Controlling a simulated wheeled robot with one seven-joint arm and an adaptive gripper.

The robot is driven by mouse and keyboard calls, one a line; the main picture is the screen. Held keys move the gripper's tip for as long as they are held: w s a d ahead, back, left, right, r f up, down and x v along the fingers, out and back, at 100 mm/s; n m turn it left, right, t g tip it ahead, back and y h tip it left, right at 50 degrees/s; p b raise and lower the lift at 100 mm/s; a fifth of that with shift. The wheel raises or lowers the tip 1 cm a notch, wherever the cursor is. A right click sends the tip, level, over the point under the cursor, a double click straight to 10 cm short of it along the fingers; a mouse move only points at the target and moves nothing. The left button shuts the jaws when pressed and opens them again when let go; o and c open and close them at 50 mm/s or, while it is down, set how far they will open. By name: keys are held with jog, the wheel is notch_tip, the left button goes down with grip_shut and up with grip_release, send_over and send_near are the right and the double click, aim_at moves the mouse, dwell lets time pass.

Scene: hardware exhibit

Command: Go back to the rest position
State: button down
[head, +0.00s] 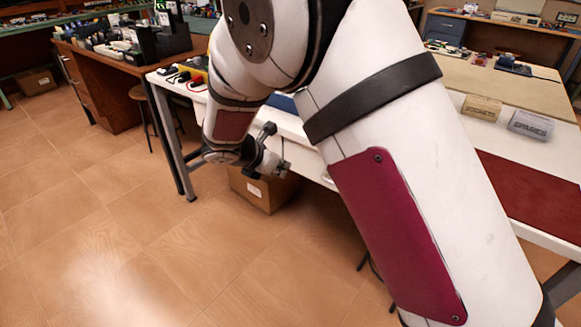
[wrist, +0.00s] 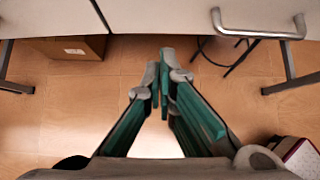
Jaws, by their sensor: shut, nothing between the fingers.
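My gripper (wrist: 160,85) shows in the wrist view with its two green-sided fingers close together and nothing between them. It hangs over the tiled floor, in front of the white workbench. In the head view my white arm fills the middle and right and hides much of the bench. The wrist end of my arm shows small, beside the bench's front edge. The fingers are hard to make out there.
The white workbench (head: 536,237) carries two small labelled boxes (head: 481,107) and (head: 531,124). A cardboard box (head: 262,190) sits on the floor under it. A metal handle (wrist: 258,32) juts from the bench front. Open tiled floor (head: 110,240) lies to the left.

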jog(key=s+d+r+m+g, duration=0.4)
jog(key=s+d+r+m, duration=1)
jog(key=s+d+r, duration=0.4)
jog(key=s+d+m+g+y, duration=0.25)
jog(key=s+m+y, duration=0.25)
jog(key=s+m, duration=1.5)
jog(key=s+r+n+t+p, duration=0.2)
jog(key=s+r+p, duration=0.1)
jog(key=r+p, duration=0.7)
jog(key=s+r+n+t+p, duration=0.1)
jog(key=s+r+n+p, duration=0.2)
jog(key=r+p, duration=0.7)
jog(key=shift+r+n+t+y, duration=0.3)
jog(key=shift+r+t, duration=0.05)
jog(key=shift+r, duration=0.2)
jog(key=shift+d, duration=0.1)
